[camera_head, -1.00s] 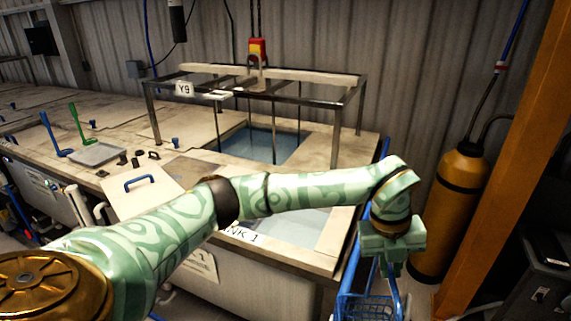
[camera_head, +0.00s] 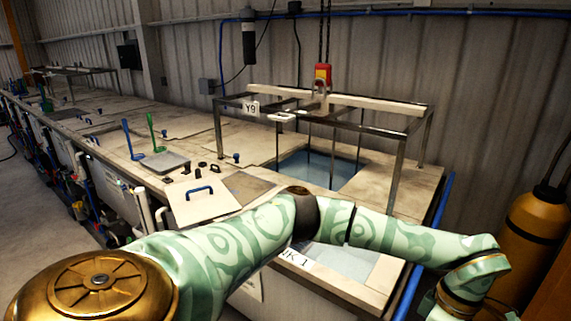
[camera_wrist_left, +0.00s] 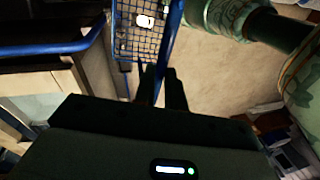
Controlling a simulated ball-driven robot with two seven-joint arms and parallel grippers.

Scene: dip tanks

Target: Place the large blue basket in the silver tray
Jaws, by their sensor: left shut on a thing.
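My left gripper (camera_wrist_left: 163,88) is shut on the blue bar handle (camera_wrist_left: 166,62) of the large blue basket in the left wrist view. The basket's wire mesh (camera_wrist_left: 138,40) hangs beyond the fingers, with a small white thing seen in it. In the head view my left arm reaches across to the lower right; its gripper and the basket are below the frame. A flat silver tray (camera_head: 165,162) lies on the tank tops at left centre, beside a blue upright handle (camera_head: 131,140) and a green one (camera_head: 153,132). My right gripper is not in view.
A metal frame (camera_head: 400,160) marked Y9 stands over an open tank (camera_head: 325,168). A red hoist block (camera_head: 323,76) hangs above it. A lid with a blue handle (camera_head: 199,190) lies in front of the tray. A yellow cylinder (camera_head: 535,222) stands at right.

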